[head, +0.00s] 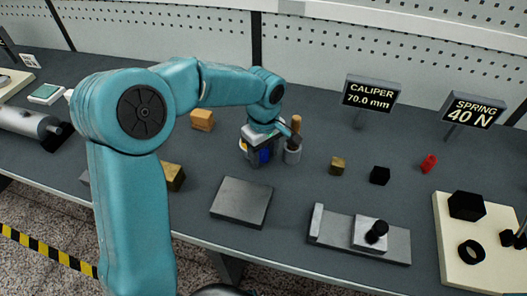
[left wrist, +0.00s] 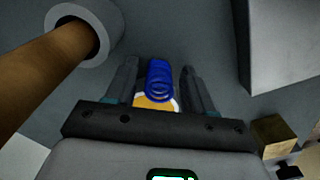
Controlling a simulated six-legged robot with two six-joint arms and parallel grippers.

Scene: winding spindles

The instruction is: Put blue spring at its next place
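The blue spring (left wrist: 159,80) stands between the two fingers of my left gripper (left wrist: 160,88) in the left wrist view. A narrow gap shows on each side of it, so the gripper is open around it. A yellow-orange round piece (left wrist: 155,103) shows just behind the spring, partly hidden by the gripper body. In the head view my left gripper (head: 259,156) points down close to the bench, with the blue spring (head: 265,155) partly hidden between its fingers. My right gripper is not in view.
A grey cup (head: 293,154) with a wooden handle (head: 296,125) stands close right of the gripper. A grey plate (head: 241,202) lies in front. Small brass (head: 337,165), black (head: 380,175) and red (head: 429,163) pieces lie right. Signs read "CALIPER 70.0 mm" (head: 371,93) and "SPRING 40 N" (head: 473,109).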

